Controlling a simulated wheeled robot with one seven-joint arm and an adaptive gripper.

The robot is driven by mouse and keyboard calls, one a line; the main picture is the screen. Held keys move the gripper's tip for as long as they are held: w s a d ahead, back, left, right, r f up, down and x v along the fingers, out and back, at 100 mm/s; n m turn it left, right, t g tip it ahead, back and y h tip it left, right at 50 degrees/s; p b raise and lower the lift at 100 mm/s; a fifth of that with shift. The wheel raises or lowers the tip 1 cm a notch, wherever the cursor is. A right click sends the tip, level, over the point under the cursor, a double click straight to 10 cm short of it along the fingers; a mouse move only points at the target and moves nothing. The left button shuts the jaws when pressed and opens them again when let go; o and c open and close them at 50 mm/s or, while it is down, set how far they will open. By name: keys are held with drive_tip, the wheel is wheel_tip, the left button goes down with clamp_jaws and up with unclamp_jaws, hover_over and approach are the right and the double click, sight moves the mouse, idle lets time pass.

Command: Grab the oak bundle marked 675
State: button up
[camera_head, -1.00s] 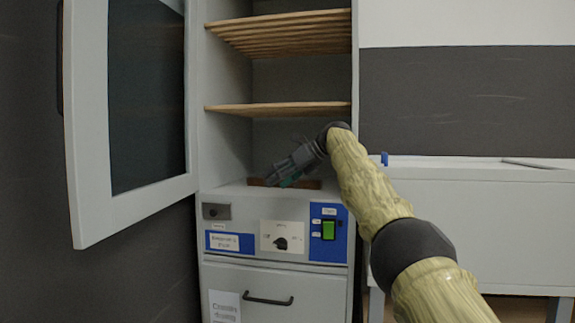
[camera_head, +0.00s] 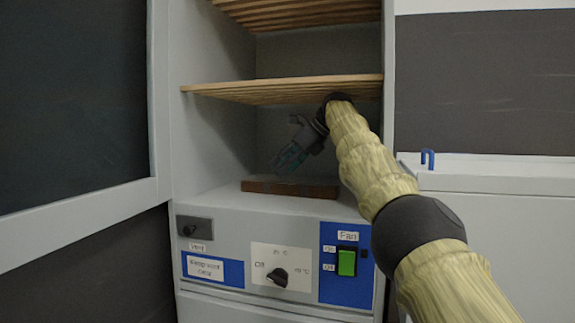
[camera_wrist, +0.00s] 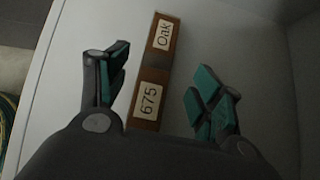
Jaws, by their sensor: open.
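The oak bundle (camera_wrist: 154,72) is a long brown piece with white labels reading "Oak" and "675" in the wrist view. In the head view the brown bundle (camera_head: 290,189) lies flat on the cabinet's bottom floor, near the front edge. My gripper (camera_wrist: 165,78) is open, with its green-padded fingers either side of the bundle in the wrist view and nothing held. In the head view my gripper (camera_head: 282,168) points down and left, just above the bundle. A gap to the bundle seems to show there.
A slatted wooden shelf (camera_head: 300,90) is close above my gripper, with another above it. The open cabinet door (camera_head: 75,110) stands at left. Below is a control panel with a dial (camera_head: 278,276) and green fan switch (camera_head: 346,262). A white bench (camera_head: 480,175) stands at right.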

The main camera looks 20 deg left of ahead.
sight(267, 182)
drive_tip(key=shift+s+a, duration=0.1)
drive_tip(key=shift+a, duration=0.15)
drive_tip(key=shift+f, duration=0.1)
drive_tip(key=shift+a+f, duration=0.35)
drive_tip(key=shift+a, duration=0.05)
drive_tip(key=shift+p+x, duration=0.5)
drive_tip(key=shift+x, duration=2.55)
drive_tip(key=c, duration=1.3)
